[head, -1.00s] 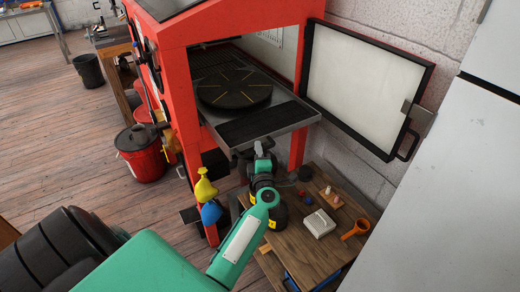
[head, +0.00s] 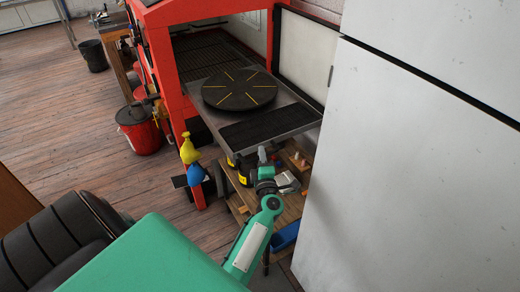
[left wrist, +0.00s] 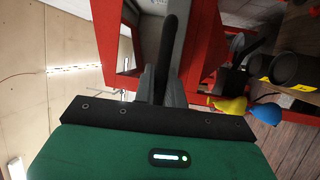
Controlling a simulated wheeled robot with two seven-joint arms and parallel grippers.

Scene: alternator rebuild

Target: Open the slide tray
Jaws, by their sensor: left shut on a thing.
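The slide tray (head: 219,133) is a grey metal tray carrying a round black turntable (head: 238,91) with yellow marks. It sticks out of the open red cabinet (head: 165,58), with the turntable at the opening. My left gripper (left wrist: 167,80) is shut on a dark bar, which looks like the tray handle (left wrist: 168,42), in the left wrist view. In the head view, the left gripper is just below the tray's front edge, and its fingertips are mostly hidden. My right gripper is in neither view.
A wooden side table (head: 287,208) with small items stands under the tray. The cabinet's door (head: 305,52) stands open at right, beside a large white cabinet (head: 420,170). A red bucket (head: 139,128) is on the floor at left. Yellow (head: 188,151) and blue (head: 195,174) objects hang at the cabinet's front.

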